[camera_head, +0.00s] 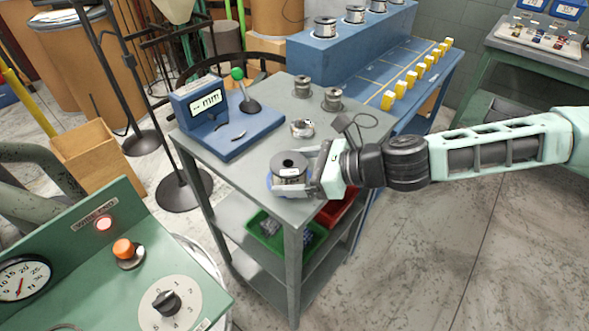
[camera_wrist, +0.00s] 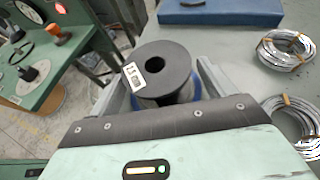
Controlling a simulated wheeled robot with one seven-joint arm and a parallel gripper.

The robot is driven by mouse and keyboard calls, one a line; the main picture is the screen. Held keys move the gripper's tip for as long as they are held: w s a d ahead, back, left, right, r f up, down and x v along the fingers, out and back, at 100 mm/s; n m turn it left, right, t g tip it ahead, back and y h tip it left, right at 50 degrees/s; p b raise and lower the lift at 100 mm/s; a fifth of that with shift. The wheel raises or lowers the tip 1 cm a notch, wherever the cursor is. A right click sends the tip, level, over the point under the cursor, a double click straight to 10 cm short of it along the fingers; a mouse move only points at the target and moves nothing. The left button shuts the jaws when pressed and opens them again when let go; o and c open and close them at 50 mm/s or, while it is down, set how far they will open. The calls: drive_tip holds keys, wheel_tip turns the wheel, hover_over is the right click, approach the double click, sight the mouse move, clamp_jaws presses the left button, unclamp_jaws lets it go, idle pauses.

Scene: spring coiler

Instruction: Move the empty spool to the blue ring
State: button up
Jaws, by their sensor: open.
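The empty spool (camera_head: 289,165), dark grey with a hole in its top and a white label, stands upright at the near corner of the grey table. It also shows in the wrist view (camera_wrist: 172,62). The blue ring (camera_head: 269,182) lies under and around its foot; a bit of blue shows beside the spool in the wrist view (camera_wrist: 196,88). Most of the ring is hidden by the spool and my gripper. My gripper (camera_head: 292,176) is low at the table top, its fingers open on either side of the spool. I cannot tell whether they touch it.
A blue gauge (camera_head: 208,103) with a display stands at the table's left. The grey table's (camera_head: 235,175) front left is clear. Green and red bins are on the shelf below.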

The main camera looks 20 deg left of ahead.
drive_tip(key=v, duration=1.2)
drive_tip(key=s+d+f+n+g+h, duration=0.2)
drive_tip(key=s+d+f+n+h, duration=0.15)
drive_tip(key=s+n, duration=0.3)
drive_tip(key=s+d+f+n+g+h, duration=0.1)
drive_tip(key=s+d+f+n+h, duration=0.1)
drive_tip(key=s+n+h, duration=0.35)
drive_tip(key=s+d+r+n+t+h, duration=0.3)
drive_tip(key=s+d+r+n, duration=0.2)
drive_tip(key=d+r+n, duration=0.5)
drive_tip(key=n, duration=0.3)
drive_tip(key=shift+d+r+n+h, duration=0.3)
drive_tip(key=shift+d+r+h, duration=0.1)
drive_tip(key=shift+s+r, duration=0.1)
wheel_tip(320, 180, up, 3)
drive_tip(key=p, duration=0.2)
drive_tip(key=shift+p, duration=0.4)
